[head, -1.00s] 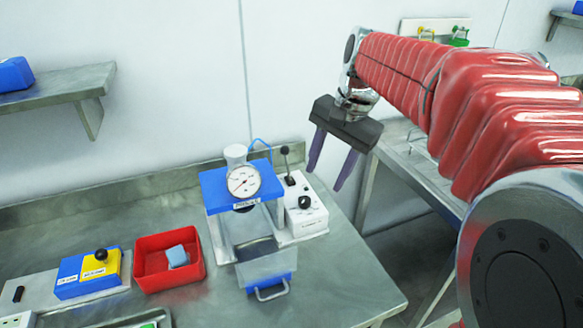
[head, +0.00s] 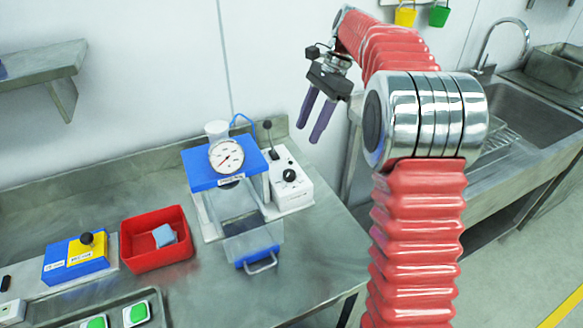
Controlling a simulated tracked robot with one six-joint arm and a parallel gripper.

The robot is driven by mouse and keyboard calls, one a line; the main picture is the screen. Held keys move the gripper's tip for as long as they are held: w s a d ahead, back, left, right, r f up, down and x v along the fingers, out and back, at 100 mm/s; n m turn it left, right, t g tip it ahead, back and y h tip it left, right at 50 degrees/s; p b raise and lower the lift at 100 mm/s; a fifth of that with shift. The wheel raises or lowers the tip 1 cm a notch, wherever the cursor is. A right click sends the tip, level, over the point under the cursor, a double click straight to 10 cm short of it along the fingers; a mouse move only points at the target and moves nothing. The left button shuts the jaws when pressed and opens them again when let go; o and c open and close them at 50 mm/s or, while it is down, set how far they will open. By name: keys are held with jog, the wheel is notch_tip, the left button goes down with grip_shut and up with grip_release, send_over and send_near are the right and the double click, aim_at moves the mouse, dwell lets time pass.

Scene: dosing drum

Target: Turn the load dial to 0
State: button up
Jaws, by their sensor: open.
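The load dial is most likely the black knob (head: 289,175) on the white control box (head: 293,193) at the right of the dosing machine; its setting is too small to read. A black lever (head: 269,138) stands upright on the same box. A round white gauge (head: 226,156) with a needle sits on the machine's blue top (head: 195,171). My gripper (head: 312,117) is open and empty, its two purple fingers pointing down. In the picture it is above and to the right of the control box, apart from it.
A red bin (head: 130,254) with a blue block (head: 164,236) stands left of the machine. A blue and yellow box with a black knob (head: 87,239) is further left. A clear drawer with a handle (head: 261,264) fronts the machine. A sink (head: 535,120) is at right.

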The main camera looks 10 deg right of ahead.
aim_at(289, 172)
jog(key=shift+f, duration=0.1)
dwell(0.3)
jog(key=x, duration=1.3)
jog(key=shift+a+f, duration=0.1)
jog(key=shift+f, duration=0.25)
jog(key=shift+c, duration=0.5)
jog(key=c, duration=0.9)
